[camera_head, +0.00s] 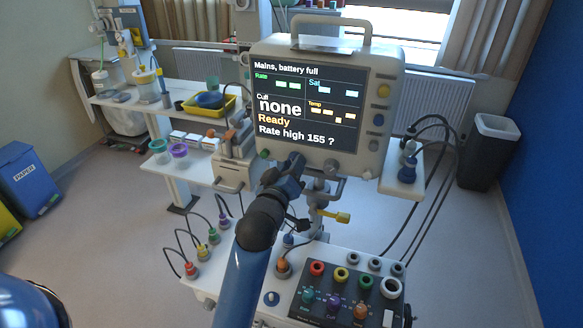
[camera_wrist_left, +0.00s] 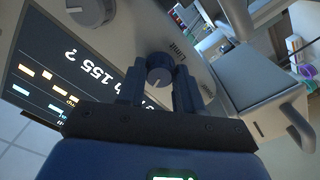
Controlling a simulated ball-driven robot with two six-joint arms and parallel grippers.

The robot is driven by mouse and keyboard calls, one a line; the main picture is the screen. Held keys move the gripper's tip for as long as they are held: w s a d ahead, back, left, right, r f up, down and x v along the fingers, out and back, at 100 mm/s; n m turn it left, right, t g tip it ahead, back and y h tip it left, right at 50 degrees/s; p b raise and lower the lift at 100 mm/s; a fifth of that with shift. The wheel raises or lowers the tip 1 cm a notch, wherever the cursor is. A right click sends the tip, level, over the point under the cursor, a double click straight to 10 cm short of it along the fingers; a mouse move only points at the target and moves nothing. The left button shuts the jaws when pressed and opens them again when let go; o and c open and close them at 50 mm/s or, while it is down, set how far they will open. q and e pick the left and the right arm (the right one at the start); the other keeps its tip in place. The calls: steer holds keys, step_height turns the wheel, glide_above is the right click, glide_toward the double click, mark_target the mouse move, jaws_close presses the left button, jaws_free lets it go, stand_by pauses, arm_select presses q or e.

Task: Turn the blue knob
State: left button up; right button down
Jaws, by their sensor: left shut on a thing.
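The monitor (camera_head: 384,140) stands on a column, its lit screen (camera_head: 312,100) reading "Rate high 155 ?". My left gripper (camera_head: 295,163) reaches up to the lower front edge of the monitor, left of a grey knob (camera_head: 331,168). In the left wrist view, the blue knob (camera_wrist_left: 159,76) with a pale pointer line sits between the two fingers, under an upside-down label that seems to read "Limit". The gripper is shut on it. In the head view my gripper hides this knob. My right gripper is not in view.
Below the monitor stands a panel (camera_head: 333,305) with coloured sockets and small knobs, with cables beside it. A yellow lever (camera_head: 336,216) juts from the column. A side table (camera_head: 190,190) with cups and a yellow tray (camera_head: 210,105) is at left. A grey bin (camera_head: 487,150) stands right.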

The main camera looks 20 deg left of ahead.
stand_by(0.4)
arm_select(q)
steer(key=o, duration=1)
steer(key=shift+o, duration=0.2)
steer(key=s+b, duration=0.2)
steer(key=s, duration=0.8)
steer(key=shift+s+a, duration=0.15)
steer(key=shift+s, duration=0.25)
